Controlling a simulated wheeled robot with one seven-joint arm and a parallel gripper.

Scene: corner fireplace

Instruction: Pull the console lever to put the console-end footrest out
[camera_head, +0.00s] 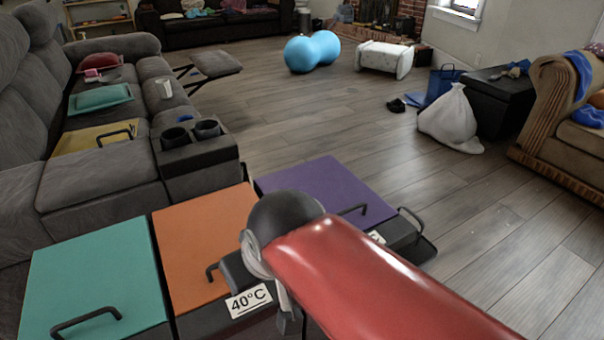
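The grey sectional sofa (100,185) fills the left side. Its console (200,170) has two dark cup holders and stands at the near end of the seat row. I cannot make out a lever on the console in this view. One footrest (215,63) is out on its metal linkage at the sofa's far part. No raised footrest shows beside the console. My red arm reaches in from the lower right over the coloured bins and ends in a dark rounded joint. My gripper's fingers are hidden below or behind it, so I cannot see whether they hold anything.
Teal (95,270), orange (200,235) and purple (325,190) lidded bins with handles stand in front of the console. A white sack (451,120), black chest (497,100) and tan armchair (560,110) are at right. A blue peanut ball (312,52) lies farther back. The middle floor is open.

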